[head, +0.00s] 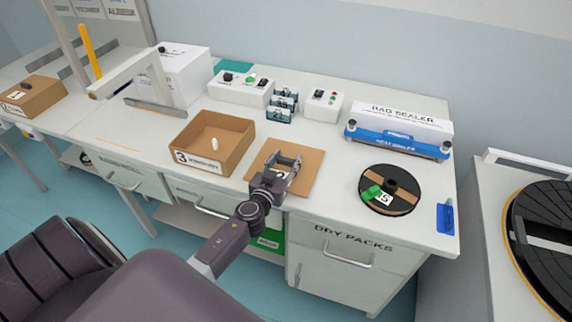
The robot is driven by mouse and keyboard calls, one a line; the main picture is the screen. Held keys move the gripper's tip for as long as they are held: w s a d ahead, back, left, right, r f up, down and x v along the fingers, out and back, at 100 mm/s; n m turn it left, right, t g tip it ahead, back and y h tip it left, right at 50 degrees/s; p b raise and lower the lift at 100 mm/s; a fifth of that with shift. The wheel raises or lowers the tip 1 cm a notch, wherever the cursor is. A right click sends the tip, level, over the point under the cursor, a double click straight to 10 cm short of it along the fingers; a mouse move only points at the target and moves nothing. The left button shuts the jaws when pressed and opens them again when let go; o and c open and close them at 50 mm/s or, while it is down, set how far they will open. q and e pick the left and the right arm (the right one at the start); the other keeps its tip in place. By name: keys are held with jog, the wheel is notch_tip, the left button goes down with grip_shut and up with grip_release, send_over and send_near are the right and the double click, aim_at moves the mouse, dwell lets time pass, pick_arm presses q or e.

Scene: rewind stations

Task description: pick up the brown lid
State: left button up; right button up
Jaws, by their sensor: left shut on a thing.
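The brown lid (309,174) is a flat square cardboard piece near the front edge of the white workbench, right of the open box labelled 3. My left gripper (284,160) is over the lid's left and middle part and is shut on it. The gripper hides the part that it grips and partly covers a white label on the lid. The lid looks about level; I cannot tell whether it touches the bench. My right gripper is not in view.
The open brown box (195,163) labelled 3 holds a small white object. A black reel (408,187) with a green piece lies to the right, with a blue item (445,217) at the bench corner. The bag sealer (398,133) and control boxes (240,90) stand behind.

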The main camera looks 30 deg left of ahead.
pick_arm(q)
jog(key=c, duration=0.3)
